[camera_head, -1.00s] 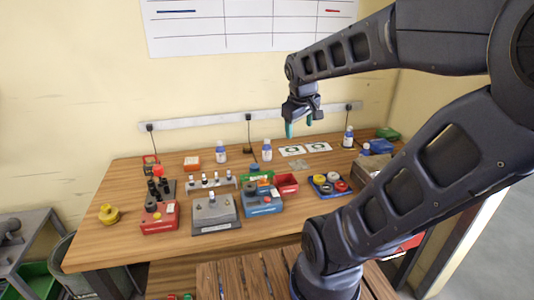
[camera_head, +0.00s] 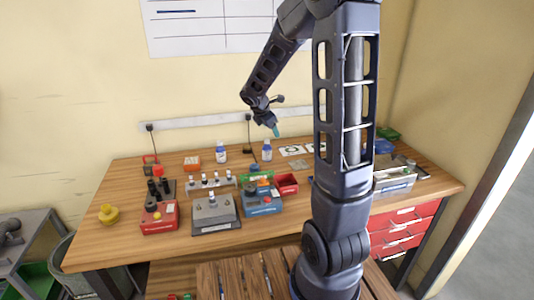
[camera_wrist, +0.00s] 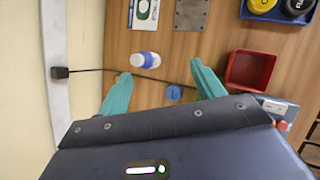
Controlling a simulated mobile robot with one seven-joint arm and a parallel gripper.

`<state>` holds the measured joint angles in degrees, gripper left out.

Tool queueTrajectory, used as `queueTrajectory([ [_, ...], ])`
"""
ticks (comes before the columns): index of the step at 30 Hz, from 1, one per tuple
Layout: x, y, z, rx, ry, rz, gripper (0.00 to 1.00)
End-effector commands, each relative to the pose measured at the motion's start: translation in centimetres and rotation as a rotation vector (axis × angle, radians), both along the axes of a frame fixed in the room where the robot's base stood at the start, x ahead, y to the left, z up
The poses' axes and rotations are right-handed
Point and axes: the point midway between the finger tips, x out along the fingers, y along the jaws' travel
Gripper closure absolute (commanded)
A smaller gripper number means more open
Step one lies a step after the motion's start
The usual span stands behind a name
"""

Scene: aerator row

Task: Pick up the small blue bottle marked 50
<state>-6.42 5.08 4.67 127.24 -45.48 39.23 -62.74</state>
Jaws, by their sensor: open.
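Several small white bottles with blue caps or labels are on the bench; no 50 can be read. One bottle (camera_head: 267,151) stands near the back, below the wall strip, and another (camera_head: 220,153) stands to its left. My gripper (camera_head: 275,131) is open and empty, above and slightly right of the first bottle. Two bottles seen earlier at the right are hidden behind my arm.
A blue round piece (camera_wrist: 174,93) lies beside the bottle near a black cable (camera_wrist: 110,71). A red bin (camera_head: 287,183), a blue box (camera_head: 262,200) and a grey fixture (camera_head: 214,212) stand in front. Printed cards (camera_head: 292,150) lie right of the bottle.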

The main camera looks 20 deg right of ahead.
Motion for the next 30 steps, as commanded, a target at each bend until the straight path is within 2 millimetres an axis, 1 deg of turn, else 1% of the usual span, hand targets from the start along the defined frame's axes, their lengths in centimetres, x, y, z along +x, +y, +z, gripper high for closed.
queueTrajectory([
  [1, 1.2, 0.5, -1.3, -0.029, 0.03, 0.065, 0.33],
  [3, 2.6, 1.2, -2.8, -0.07, 0.063, 0.156, 0.33],
  [6, 4.2, 2.0, -4.6, -0.116, 0.103, 0.266, 0.33],
  [9, 5.3, 2.6, -6.0, -0.151, 0.133, 0.348, 0.33],
  [12, 5.9, 3.0, -6.7, -0.169, 0.148, 0.394, 0.33],
  [15, 6.3, 2.9, -7.4, -0.177, 0.155, 0.412, 0.33],
  [24, 7.8, 1.4, -10.8, -0.176, 0.156, 0.411, 0.33],
  [30, 8.2, 0.9, -11.7, -0.176, 0.154, 0.41, 0.33],
])
